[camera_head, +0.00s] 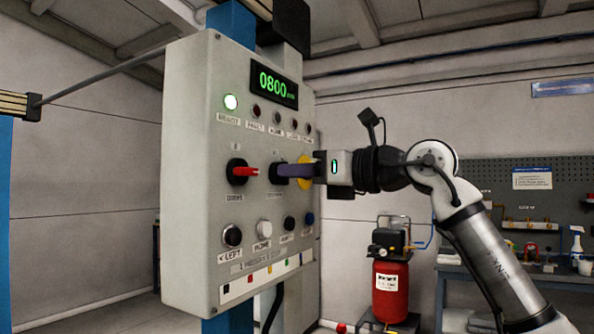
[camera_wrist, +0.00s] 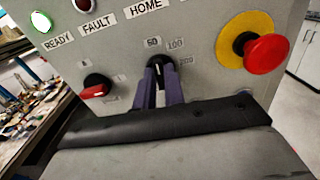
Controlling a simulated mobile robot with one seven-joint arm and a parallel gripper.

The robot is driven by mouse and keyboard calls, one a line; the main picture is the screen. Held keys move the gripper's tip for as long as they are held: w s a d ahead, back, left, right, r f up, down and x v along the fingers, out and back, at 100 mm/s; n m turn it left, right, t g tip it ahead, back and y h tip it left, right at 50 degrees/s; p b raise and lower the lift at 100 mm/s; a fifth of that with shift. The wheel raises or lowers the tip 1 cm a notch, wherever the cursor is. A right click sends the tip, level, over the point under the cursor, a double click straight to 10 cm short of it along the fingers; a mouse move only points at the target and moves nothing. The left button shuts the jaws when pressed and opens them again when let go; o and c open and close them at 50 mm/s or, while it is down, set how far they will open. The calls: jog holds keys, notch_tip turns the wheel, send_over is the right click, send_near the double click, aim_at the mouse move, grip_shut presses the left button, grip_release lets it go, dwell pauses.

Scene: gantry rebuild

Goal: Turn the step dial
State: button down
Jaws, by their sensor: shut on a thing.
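The step dial is a black round knob on the grey control panel (camera_head: 190,120). In the head view the dial (camera_head: 279,169) is mostly hidden behind my fingers. In the wrist view the gripper (camera_wrist: 160,74) is shut on the dial, one finger on each side. I cannot tell exactly which mark the dial points to.
A red-handled switch (camera_head: 241,171) is left of the dial. A red emergency button on a yellow plate (camera_wrist: 264,53) is close on the right. Push buttons (camera_head: 264,228) line the panel below.

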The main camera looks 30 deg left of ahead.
jog(key=shift+w+m+p, duration=0.15)
jog(key=shift+m+p, duration=1.2)
jog(key=shift+m, duration=2.95)
jog(key=shift+w+m+p, duration=0.1)
jog(key=shift+m+p, duration=1.25)
jog(key=shift+m, duration=2.95)
jog(key=c, duration=1.5)
grip_release()
jog(key=shift+f, duration=0.15)
jog(key=d+b, duration=0.1)
jog(key=d, duration=0.3)
jog(key=d+b, duration=0.1)
jog(key=d, duration=0.4)
jog(key=d+b, duration=0.1)
jog(key=d, duration=0.4)
jog(key=shift+w+b, duration=0.35)
